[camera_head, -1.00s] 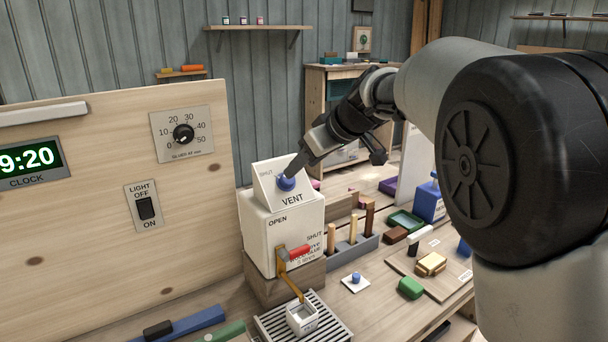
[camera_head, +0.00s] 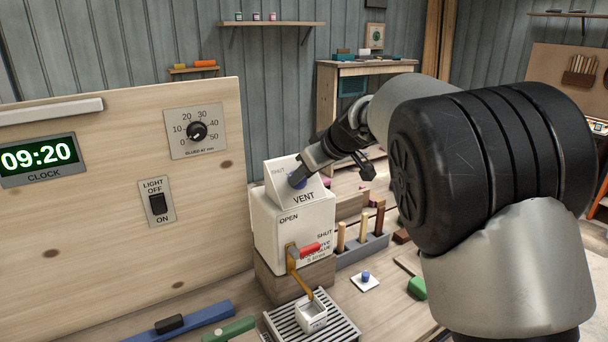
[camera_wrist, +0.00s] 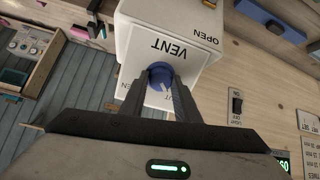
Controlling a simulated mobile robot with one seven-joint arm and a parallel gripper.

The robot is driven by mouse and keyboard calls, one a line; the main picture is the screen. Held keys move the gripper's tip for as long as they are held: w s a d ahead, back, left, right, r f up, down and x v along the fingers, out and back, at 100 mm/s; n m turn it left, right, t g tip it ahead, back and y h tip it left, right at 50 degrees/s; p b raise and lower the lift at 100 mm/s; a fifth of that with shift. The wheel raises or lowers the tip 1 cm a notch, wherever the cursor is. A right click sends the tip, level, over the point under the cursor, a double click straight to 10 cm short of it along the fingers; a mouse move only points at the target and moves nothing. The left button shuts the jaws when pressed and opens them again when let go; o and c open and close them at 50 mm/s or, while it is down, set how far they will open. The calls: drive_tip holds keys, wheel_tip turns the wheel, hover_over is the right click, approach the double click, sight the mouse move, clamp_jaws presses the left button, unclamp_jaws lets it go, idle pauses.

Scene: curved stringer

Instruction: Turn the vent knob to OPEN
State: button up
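The vent knob (camera_head: 297,181) is blue and sits on the sloped white panel (camera_head: 311,186) above the word VENT. SHUT is printed left of it in the head view. The wrist view is upside down and shows the knob (camera_wrist: 159,73) with a pale pointer mark towards its lower right, the SHUT side. Part of the OPEN label shows beside the left finger. My gripper (camera_head: 302,172) is at the knob. In the wrist view my gripper's fingers (camera_wrist: 161,82) lie along both sides of the knob and seem to touch it.
Below the panel, a white box (camera_head: 291,233) has a red-handled brass tap (camera_head: 305,249) over a small white cup (camera_head: 311,316) on a slatted tray (camera_head: 345,327). A wooden panel (camera_head: 90,240) with clock, dial and light switch stands left. A peg rack (camera_head: 362,250) stands right.

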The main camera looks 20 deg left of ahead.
drive_tip(key=shift+c, duration=0.4)
drive_tip(key=m+b, duration=0.1)
drive_tip(key=m, duration=0.2)
drive_tip(key=shift+f+m, duration=0.1)
drive_tip(key=shift+m, duration=0.3)
drive_tip(key=m, duration=0.4)
drive_tip(key=shift+m, duration=0.3)
drive_tip(key=m+p, duration=0.1)
drive_tip(key=m, duration=0.3)
drive_tip(key=shift+s+m+t, duration=0.15)
drive_tip(key=shift+m+t, duration=0.15)
drive_tip(key=shift+t, duration=0.1)
drive_tip(key=m+p, duration=0.2)
drive_tip(key=m, duration=0.3)
drive_tip(key=shift+p, duration=0.35)
drive_tip(key=o, duration=1.1)
drive_tip(key=shift+c, duration=0.2)
